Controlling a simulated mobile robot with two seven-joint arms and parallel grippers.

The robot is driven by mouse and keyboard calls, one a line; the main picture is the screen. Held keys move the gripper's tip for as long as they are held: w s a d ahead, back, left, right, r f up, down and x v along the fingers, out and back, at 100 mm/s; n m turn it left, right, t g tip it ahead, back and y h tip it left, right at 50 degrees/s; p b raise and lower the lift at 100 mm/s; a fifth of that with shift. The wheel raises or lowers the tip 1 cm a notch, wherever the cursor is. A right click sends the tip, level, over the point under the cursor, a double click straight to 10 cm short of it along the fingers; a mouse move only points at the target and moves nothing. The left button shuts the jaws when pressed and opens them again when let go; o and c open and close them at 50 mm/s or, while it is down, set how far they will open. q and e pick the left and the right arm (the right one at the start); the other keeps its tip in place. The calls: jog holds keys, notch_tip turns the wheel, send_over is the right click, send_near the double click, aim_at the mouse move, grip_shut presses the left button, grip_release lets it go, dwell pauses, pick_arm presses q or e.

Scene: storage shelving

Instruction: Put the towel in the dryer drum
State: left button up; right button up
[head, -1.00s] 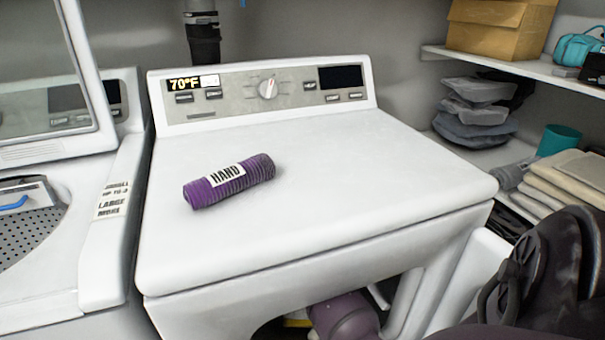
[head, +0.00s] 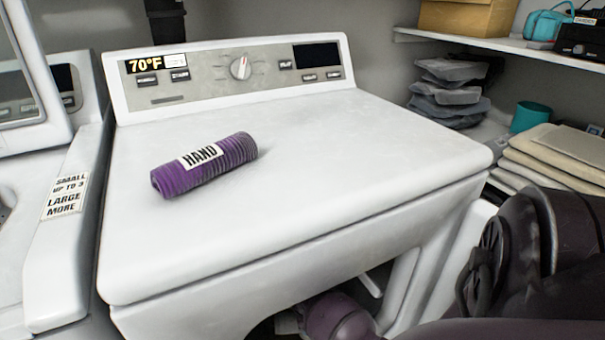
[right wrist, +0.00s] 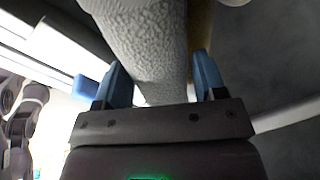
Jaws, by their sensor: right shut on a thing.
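The white towel (right wrist: 140,40) has a bumpy, looped texture and fills the upper middle of the right wrist view. My right gripper (right wrist: 160,85), with blue fingers on either side of the towel, is shut on it. The white dryer (head: 300,150) stands in the middle of the head view. Its front opening shows only partly at the bottom edge, with a purple-grey link of my arm in front of it. The drum's inside, the towel and the right gripper are hidden in the head view. My left gripper is in neither current view.
A purple ribbed roll labelled "HAND" (head: 205,165) lies on the dryer top, which is otherwise clear. A white washer (head: 60,235) stands at the left. Shelves at the right hold folded beige cloths (head: 555,150), grey stacks (head: 450,90) and a teal cup (head: 530,116).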

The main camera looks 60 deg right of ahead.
jog(key=shift+w+r, duration=0.15)
jog(key=shift+f, duration=0.25)
jog(key=o, duration=1.1)
jog(key=shift+c, duration=0.2)
